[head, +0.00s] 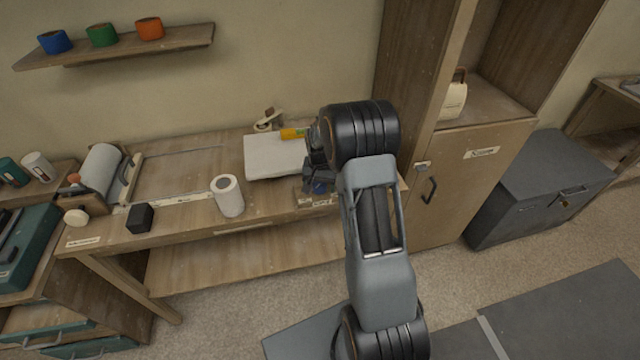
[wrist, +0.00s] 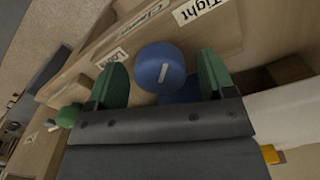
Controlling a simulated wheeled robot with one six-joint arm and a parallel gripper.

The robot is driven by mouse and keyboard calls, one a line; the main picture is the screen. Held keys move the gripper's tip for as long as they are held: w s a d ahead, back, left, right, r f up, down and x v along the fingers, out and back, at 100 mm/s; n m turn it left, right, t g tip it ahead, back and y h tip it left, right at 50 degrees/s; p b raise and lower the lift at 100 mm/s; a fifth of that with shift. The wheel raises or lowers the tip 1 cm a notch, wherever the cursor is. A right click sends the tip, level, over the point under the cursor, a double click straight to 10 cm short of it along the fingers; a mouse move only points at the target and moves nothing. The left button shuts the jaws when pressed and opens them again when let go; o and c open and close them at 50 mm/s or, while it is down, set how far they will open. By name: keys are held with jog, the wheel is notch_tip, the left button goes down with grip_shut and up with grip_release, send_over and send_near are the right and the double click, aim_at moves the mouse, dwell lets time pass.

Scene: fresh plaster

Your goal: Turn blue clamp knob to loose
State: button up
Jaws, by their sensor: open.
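The blue clamp knob (wrist: 152,66) is a round cap with a white pointer line, seen in the wrist view on a wooden block face. A "Loose" label (wrist: 112,59) is at its left and a "Tight" label (wrist: 201,9) at its upper right. More blue shows just below the cap. My gripper (wrist: 163,82) is open, its green fingers on either side of the knob with gaps showing; I cannot tell if either touches. In the head view, the knob (head: 319,188) is partly hidden by the gripper at the bench's front right.
A white slab (head: 270,157) lies behind the gripper, with a yellow-orange item (head: 292,133) beyond. A white roll (head: 228,197) and black block (head: 140,218) stand left on the bench (head: 180,212). A tall cabinet (head: 455,175) stands right.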

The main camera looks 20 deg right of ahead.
jog(key=c, duration=0.9)
